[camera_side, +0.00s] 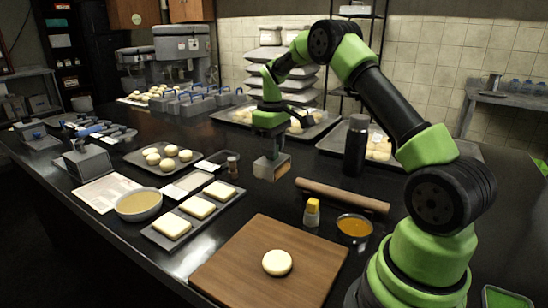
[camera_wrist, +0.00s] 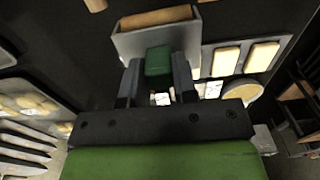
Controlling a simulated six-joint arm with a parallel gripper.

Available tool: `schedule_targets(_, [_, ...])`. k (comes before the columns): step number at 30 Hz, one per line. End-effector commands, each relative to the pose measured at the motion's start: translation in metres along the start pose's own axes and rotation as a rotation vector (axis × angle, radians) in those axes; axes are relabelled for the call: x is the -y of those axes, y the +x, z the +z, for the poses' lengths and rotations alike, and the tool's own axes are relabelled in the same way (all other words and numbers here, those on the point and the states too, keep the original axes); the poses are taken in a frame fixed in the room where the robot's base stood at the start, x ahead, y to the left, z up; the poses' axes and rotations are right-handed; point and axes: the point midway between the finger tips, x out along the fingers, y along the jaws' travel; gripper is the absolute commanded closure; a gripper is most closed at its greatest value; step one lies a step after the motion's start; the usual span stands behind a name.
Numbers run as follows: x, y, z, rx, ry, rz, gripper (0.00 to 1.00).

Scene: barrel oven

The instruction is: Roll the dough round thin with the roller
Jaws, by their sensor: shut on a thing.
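The dough round (camera_side: 277,262) is a pale disc on the wooden board (camera_side: 232,262) at the front. The roller (camera_side: 342,195), a brown wooden pin, lies on the counter behind the board. My gripper (camera_side: 271,148) is in the air, left of and above the roller. It is shut on a grey box-like tool (camera_side: 272,167) with a brown face. In the wrist view my gripper (camera_wrist: 158,82) has its fingers on both sides of the tool's green grip (camera_wrist: 158,62). The dough round is not visible in the wrist view.
A yellow-capped jar (camera_side: 312,213), a bowl of orange sauce (camera_side: 354,227) and a black bottle (camera_side: 356,145) stand near the roller. Left are a tray of pale slabs (camera_side: 172,228), a bowl (camera_side: 139,204) and a tray of dough balls (camera_side: 152,165).

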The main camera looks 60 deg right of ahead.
Motion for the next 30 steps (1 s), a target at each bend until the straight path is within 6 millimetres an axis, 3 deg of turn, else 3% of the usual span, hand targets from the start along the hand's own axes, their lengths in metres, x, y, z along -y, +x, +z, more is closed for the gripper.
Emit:
schedule_targets(8, [0.071, -0.008, 0.029, 0.005, -0.280, 0.002, 0.94])
schedule_targets(16, [0.136, -0.008, 0.088, -0.001, -0.563, 0.002, 0.94])
schedule_targets(24, [0.164, -0.005, 0.132, -0.004, -0.719, 0.001, 0.94])
schedule_targets(30, [0.168, 0.002, 0.140, -0.001, -0.742, -0.001, 0.94])
